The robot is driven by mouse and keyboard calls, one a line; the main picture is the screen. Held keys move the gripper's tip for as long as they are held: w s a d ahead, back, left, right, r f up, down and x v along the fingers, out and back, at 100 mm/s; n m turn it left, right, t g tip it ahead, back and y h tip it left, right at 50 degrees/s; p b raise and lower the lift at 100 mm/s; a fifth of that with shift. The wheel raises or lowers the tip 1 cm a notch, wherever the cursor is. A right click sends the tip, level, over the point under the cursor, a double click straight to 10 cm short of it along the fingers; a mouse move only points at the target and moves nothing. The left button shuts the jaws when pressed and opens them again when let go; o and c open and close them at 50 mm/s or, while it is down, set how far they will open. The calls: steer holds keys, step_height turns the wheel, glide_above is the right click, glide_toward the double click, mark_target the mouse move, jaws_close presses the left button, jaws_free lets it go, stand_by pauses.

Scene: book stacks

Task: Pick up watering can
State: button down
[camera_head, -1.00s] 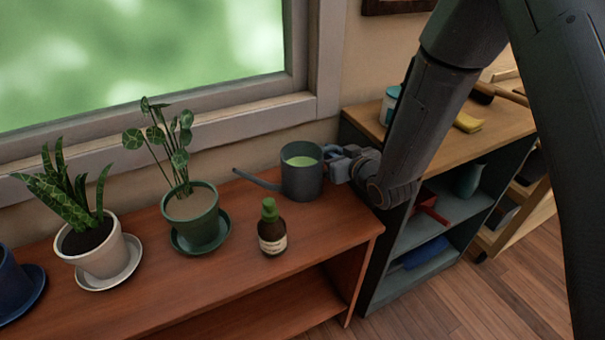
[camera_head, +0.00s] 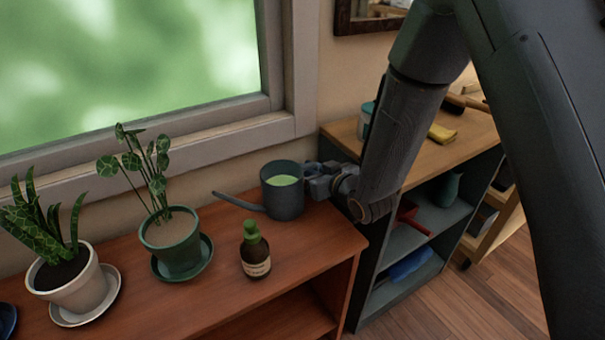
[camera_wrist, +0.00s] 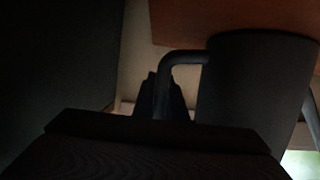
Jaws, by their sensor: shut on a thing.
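The watering can (camera_head: 284,199) is dark grey with green liquid inside and a long spout pointing left. It is upright at the right end of the wooden shelf, near the wall; I cannot tell for sure whether its base touches the top. My gripper (camera_head: 318,181) is at the can's right side, shut on its handle. In the wrist view the handle (camera_wrist: 180,58) runs into the dark gripper (camera_wrist: 160,97), beside the can's body (camera_wrist: 250,85). The fingertips are dark and partly hidden there.
A brown bottle with a green top (camera_head: 255,256) stands in front of the can. A green-potted plant (camera_head: 174,245) and a white-potted plant (camera_head: 72,280) stand to the left. A dark shelf unit (camera_head: 345,145) adjoins on the right, below my arm.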

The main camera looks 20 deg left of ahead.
steer(key=a+r+n+g+p, duration=0.1)
steer(key=a+r+p, duration=0.1)
steer(key=r+p, duration=0.3)
steer(key=a+r+n+g+y+p, duration=0.1)
steer(key=a+r+p, duration=0.1)
steer(key=r+p, duration=0.3)
steer(key=s+a+r+g+y+p, duration=0.1)
steer(key=a+r+p, duration=0.1)
steer(key=r+p, duration=0.3)
steer(key=shift+a+r+n, duration=0.25)
steer(key=shift+a+n, duration=0.05)
steer(key=shift+n, duration=0.1)
stand_by(0.8)
steer(key=shift+p, duration=0.3)
steer(key=shift+s+a, duration=0.1)
stand_by(0.3)
